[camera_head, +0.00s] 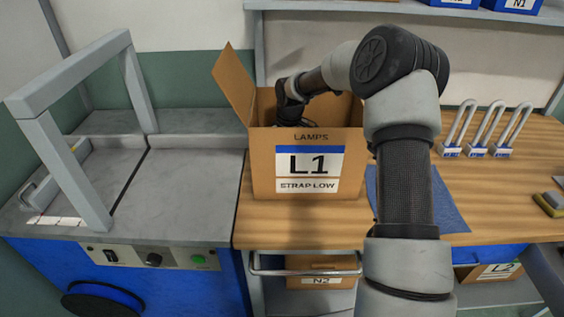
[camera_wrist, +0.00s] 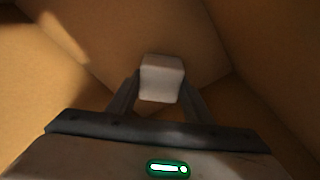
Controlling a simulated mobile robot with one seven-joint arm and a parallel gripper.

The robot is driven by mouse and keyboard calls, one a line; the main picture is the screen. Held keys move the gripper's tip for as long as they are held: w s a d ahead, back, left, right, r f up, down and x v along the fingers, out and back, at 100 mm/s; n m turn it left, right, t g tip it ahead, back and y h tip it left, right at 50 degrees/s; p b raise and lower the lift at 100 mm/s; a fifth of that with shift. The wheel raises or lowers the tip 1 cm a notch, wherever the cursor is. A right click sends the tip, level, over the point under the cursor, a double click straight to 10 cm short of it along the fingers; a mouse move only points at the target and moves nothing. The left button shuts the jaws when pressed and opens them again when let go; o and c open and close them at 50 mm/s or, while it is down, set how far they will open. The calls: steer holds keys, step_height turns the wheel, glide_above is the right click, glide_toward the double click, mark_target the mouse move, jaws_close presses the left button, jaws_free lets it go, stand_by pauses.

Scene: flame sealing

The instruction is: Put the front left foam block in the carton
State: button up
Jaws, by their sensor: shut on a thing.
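The carton (camera_head: 308,180), labelled LAMPS, L1 and STRAP LOW, stands open on the wooden bench, with a flap raised at its left. My arm reaches over and down into it from the right. My gripper (camera_wrist: 160,92) is inside the carton in the wrist view, shut on a white foam block (camera_wrist: 162,78). Brown cardboard walls surround the block in that view. Whether the block touches the carton's floor cannot be told. In the head view the block and fingertips are hidden behind the carton's front wall.
A strapping machine (camera_head: 130,190) with a grey arch stands at the left, close to the carton. A blue mat (camera_head: 440,205) lies right of the carton, partly behind my arm. Several padlock-shaped items (camera_head: 478,150) stand farther right. A shelf with blue bins (camera_head: 510,5) runs above.

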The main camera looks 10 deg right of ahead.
steer(key=o, duration=1)
steer(key=r, duration=0.4)
steer(key=s+r, duration=0.1)
steer(key=r, duration=0.3)
steer(key=d+r+p, duration=0.1)
steer(key=r, duration=0.3)
steer(key=shift+s, duration=0.25)
